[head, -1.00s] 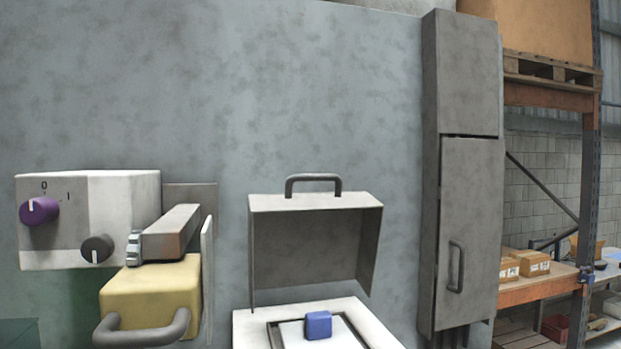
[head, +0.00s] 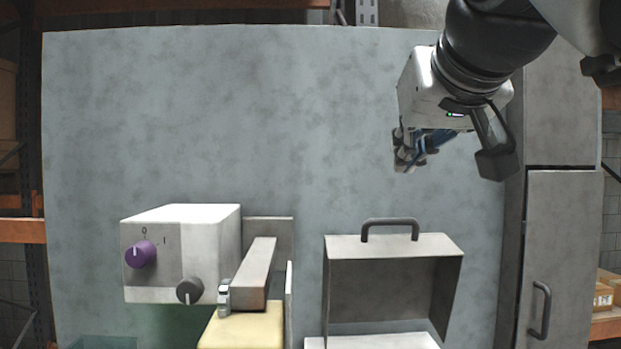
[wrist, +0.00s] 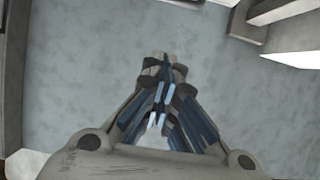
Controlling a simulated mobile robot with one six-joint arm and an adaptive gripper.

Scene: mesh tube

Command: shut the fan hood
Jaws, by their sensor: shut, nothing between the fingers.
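The fan hood (head: 395,247) is a grey box-like cover with a dark handle (head: 390,224) on its top edge. It stands raised, its hollow inside facing me, at the lower right of the head view. Its white base (head: 385,342) shows only as a strip at the bottom edge. My gripper (head: 404,163) is above the hood's handle and apart from it, in front of the grey panel. The wrist view shows my gripper's fingers (wrist: 163,66) closed together and empty.
To the left is a white control box (head: 185,250) with a purple knob (head: 140,254) and a dark knob (head: 190,290). A grey bar (head: 250,275) lies over a yellow block (head: 240,333). A tall grey cabinet (head: 565,230) stands at the right. The upper panel is clear.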

